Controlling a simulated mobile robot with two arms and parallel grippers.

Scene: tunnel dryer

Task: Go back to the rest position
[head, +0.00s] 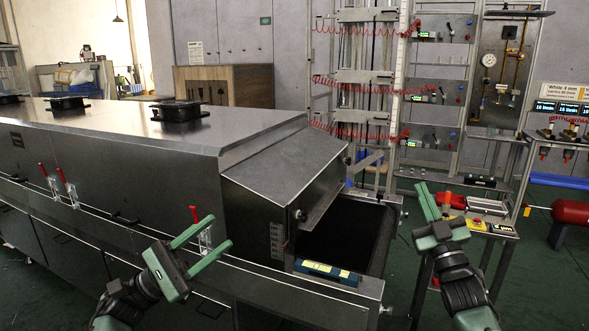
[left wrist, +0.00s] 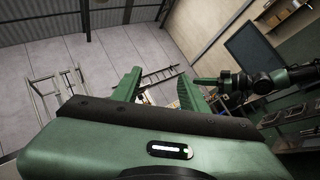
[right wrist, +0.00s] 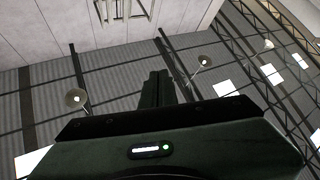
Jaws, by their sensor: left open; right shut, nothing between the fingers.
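My left gripper (head: 207,236) is in front of the steel tunnel dryer (head: 130,140), its green fingers apart with nothing between them. In the left wrist view (left wrist: 160,90) the fingers also stand apart and empty. My right gripper (head: 426,202) is raised to the right of the dryer's open end, between it and a small side table. In the right wrist view (right wrist: 157,84) its fingers are together, with nothing held.
A blue and yellow item (head: 327,272) lies at the front edge of the dryer's dark outlet (head: 345,237). A side table (head: 490,228) with red and yellow things stands close to my right gripper. A red cylinder (head: 572,214) is at far right. Green floor lies between.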

